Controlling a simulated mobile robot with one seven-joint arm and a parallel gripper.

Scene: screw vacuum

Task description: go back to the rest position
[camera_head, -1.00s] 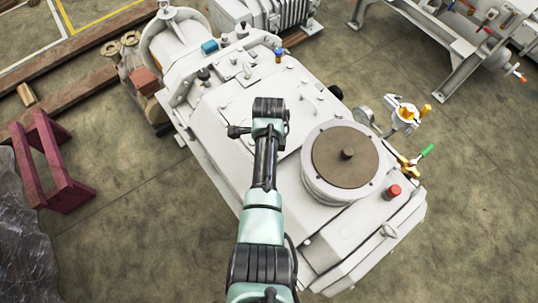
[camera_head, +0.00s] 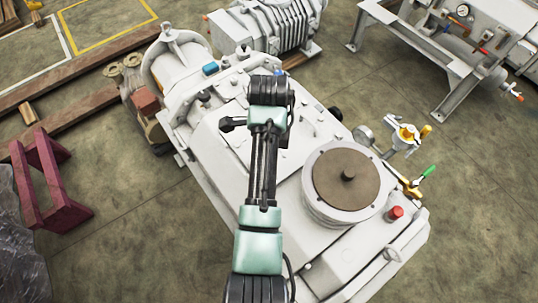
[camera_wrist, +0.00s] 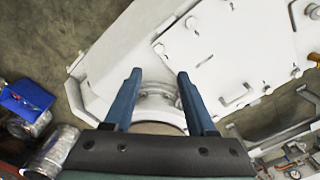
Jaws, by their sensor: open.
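My gripper (camera_wrist: 158,95) is open in the wrist view, with two blue fingers apart and nothing between them. Beyond the fingers lies the white vacuum machine (camera_wrist: 230,50), with a round fitting (camera_wrist: 158,103) partly hidden behind the fingers. In the head view my arm reaches up over the middle of the white machine (camera_head: 215,150). The fingers themselves cannot be made out there. A brown-topped round lid (camera_head: 345,180) sits on the machine to the right of my arm.
A red knob (camera_head: 396,212), a green-handled valve (camera_head: 428,171) and a gauge (camera_head: 364,136) stand at the machine's right side. A maroon stand (camera_head: 45,175) is on the floor at left. Floor at lower right is clear.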

